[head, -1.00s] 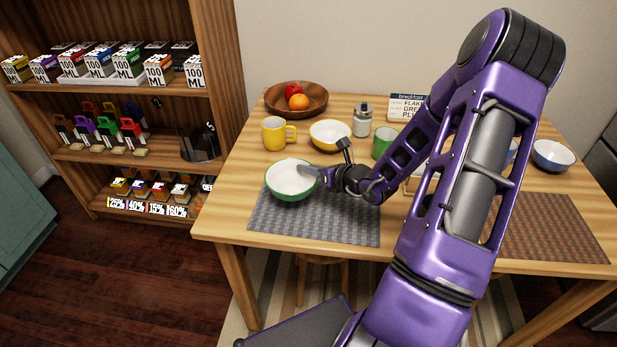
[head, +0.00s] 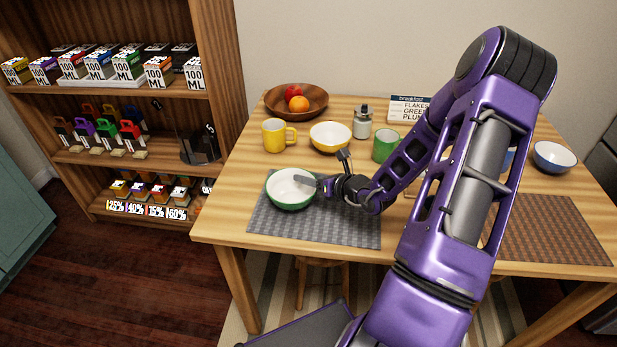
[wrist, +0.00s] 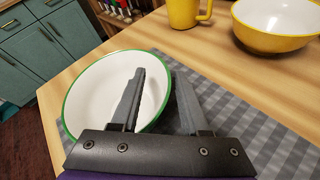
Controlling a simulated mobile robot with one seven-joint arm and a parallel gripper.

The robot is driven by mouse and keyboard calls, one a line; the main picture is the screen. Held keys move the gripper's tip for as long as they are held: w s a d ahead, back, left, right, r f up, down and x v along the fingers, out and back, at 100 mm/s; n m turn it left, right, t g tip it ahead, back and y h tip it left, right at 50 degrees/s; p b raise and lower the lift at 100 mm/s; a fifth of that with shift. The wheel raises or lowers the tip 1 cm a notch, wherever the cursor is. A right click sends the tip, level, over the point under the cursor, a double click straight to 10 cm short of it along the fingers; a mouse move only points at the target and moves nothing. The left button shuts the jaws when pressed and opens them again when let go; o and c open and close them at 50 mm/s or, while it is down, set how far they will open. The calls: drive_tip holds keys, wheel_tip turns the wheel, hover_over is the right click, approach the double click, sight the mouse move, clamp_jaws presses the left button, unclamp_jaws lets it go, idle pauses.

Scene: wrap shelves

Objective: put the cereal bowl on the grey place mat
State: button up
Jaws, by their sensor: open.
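The white bowl with a green outside (head: 291,204) sits upright on the back left part of the grey place mat (head: 315,230) and looks to rest on it. My gripper (head: 312,182) is at the bowl's right rim, jaws open. In the wrist view, my gripper (wrist: 160,74) has one finger over the inside of the white bowl with the green rim (wrist: 92,84) and the other outside it, over the grey mat (wrist: 262,135). The rim passes between the fingers. A breakfast card (head: 408,108) at the back reads flakes and green, partly hidden by my arm.
Behind the mat stand a yellow mug (head: 274,136), a yellow bowl (head: 331,138), a green cup (head: 385,146), a grey bottle (head: 362,124) and a wooden fruit bowl (head: 297,100). A blue bowl (head: 555,157) and brown mat (head: 550,230) are at right. Shelves (head: 120,150) stand left.

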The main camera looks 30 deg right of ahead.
drive_tip(key=shift+s+r, duration=0.1)
drive_tip(key=shift+r, duration=0.15)
drive_tip(key=p+v, duration=0.2)
drive_tip(key=v, duration=0.9)
drive_tip(key=shift+s, duration=0.35)
drive_tip(key=shift+w+d+r, duration=0.1)
